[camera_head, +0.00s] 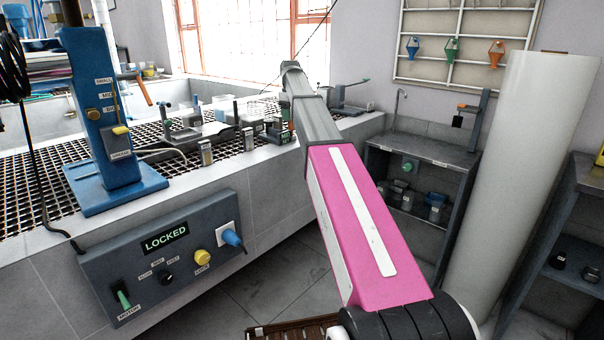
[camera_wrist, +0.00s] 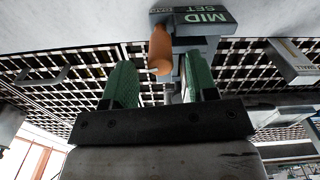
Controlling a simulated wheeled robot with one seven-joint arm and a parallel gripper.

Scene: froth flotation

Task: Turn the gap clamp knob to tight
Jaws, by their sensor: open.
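My gripper (camera_wrist: 159,62) is open, with its two green fingers spread in the wrist view. An orange rounded knob or handle (camera_wrist: 160,50) shows between and just beyond the fingertips. It joins a grey block (camera_wrist: 190,42) with a dark green sign (camera_wrist: 205,17) reading MID and SET upside down. I take it for the gap clamp knob, but its own label is not readable. I cannot tell whether a finger touches it.
A black grating (camera_head: 255,165) covers the bench, with small apparatus on it. A blue stand (camera_head: 100,130) is at left. The control panel (camera_head: 160,255) on the bench front shows LOCKED. In the wrist view, a grey block labelled SMALL (camera_wrist: 295,62) sits at right.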

